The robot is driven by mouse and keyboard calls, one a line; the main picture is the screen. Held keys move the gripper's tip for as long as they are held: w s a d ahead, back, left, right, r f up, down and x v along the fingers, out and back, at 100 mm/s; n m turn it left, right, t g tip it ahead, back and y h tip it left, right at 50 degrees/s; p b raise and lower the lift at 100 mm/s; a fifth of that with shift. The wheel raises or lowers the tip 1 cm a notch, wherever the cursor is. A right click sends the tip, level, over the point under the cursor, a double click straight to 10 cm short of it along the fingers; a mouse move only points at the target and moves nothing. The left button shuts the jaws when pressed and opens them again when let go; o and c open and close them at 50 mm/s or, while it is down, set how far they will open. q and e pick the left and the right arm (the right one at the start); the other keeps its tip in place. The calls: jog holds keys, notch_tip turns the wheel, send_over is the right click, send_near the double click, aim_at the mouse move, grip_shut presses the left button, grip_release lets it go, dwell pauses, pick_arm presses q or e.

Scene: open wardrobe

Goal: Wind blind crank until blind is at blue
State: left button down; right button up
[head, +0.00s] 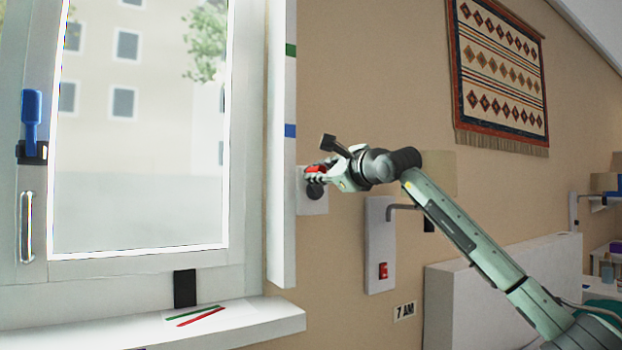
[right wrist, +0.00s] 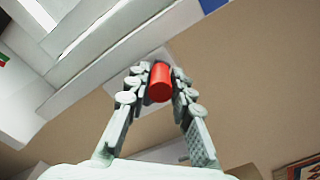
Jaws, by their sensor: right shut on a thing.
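The blind crank is on a pale wall plate (head: 313,205) right of the window, with a dark round hub (head: 315,191) and a red knob (head: 315,169). My right gripper (head: 318,172) is shut around the red knob. In the right wrist view the knob (right wrist: 160,84) sits between the fingertips (right wrist: 159,88). The blue mark (head: 290,130) is on the white upright strip beside the window, below a green mark (head: 291,50). I cannot make out the blind's lower edge against the window pane (head: 140,130). My left gripper is not in view.
A second wall plate (head: 380,245) with a red switch and a grey lever stands close to the right of the crank, below my arm. The sill (head: 260,318) carries green and red strips. A patterned hanging (head: 500,75) is on the wall.

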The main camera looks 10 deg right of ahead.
jog(key=shift+w+d+r, duration=0.2)
jog(key=shift+d+r, duration=0.1)
jog(key=shift+d, duration=0.35)
jog(key=shift+w+d, duration=0.1)
jog(key=shift+d, duration=0.1)
jog(key=shift+w+d, duration=0.15)
jog(key=shift+d, duration=0.35)
jog(key=shift+w+d, duration=0.15)
jog(key=shift+d, duration=0.35)
